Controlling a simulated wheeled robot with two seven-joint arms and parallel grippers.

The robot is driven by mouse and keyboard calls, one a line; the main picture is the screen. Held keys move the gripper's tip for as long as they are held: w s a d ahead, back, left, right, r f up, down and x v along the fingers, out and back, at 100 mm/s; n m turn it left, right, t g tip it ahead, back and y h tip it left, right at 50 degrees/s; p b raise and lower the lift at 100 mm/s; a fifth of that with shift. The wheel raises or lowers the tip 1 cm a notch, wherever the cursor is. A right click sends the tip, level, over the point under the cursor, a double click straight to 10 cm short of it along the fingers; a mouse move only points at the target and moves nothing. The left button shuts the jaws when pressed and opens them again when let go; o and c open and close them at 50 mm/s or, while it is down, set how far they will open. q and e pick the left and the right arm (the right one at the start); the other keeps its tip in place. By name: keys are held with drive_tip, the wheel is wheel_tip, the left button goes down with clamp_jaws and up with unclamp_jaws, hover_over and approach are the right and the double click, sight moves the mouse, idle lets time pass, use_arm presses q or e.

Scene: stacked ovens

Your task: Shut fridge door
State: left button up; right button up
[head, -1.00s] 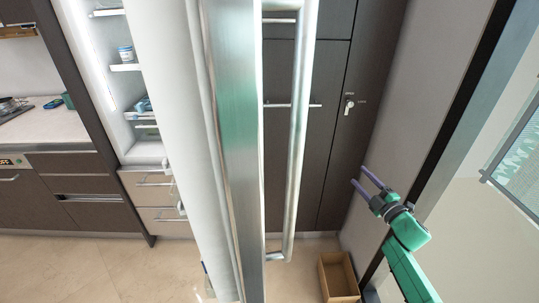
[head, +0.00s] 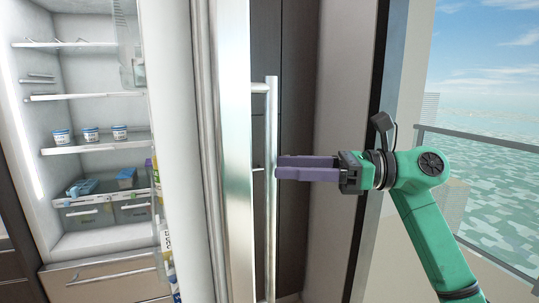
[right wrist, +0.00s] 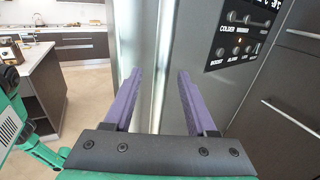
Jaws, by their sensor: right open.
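The fridge door (head: 186,130) stands open, seen nearly edge-on in the head view, with its white inner side to the left and steel edge to the right. Its long vertical bar handle (head: 271,225) is on the outer face. My right gripper (head: 277,167) is open, with purple fingertips at the handle in the picture; contact cannot be told. In the right wrist view the open right gripper (right wrist: 159,74) points at the steel door front (right wrist: 216,78), with a bright vertical strip between the fingers. My left gripper is not in view.
The lit fridge interior (head: 90,110) shows shelves with several small tubs (head: 90,134) and drawers. A window with a railing (head: 480,145) is at the right. The right wrist view shows a control panel (right wrist: 242,38) and a kitchen counter (right wrist: 28,65) with open floor.

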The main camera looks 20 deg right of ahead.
sight(273, 165)
drive_tip(key=p+x, duration=0.1)
drive_tip(key=x, duration=0.2)
drive_tip(key=shift+a+r, duration=0.15)
drive_tip(key=shift+a, duration=0.05)
drive_tip(key=shift+w+a+f, duration=0.2)
drive_tip(key=shift+w+f, duration=0.05)
drive_tip(key=shift+w, duration=0.1)
drive_tip(key=shift+s, duration=0.15)
drive_tip(key=c, duration=0.6)
clamp_jaws()
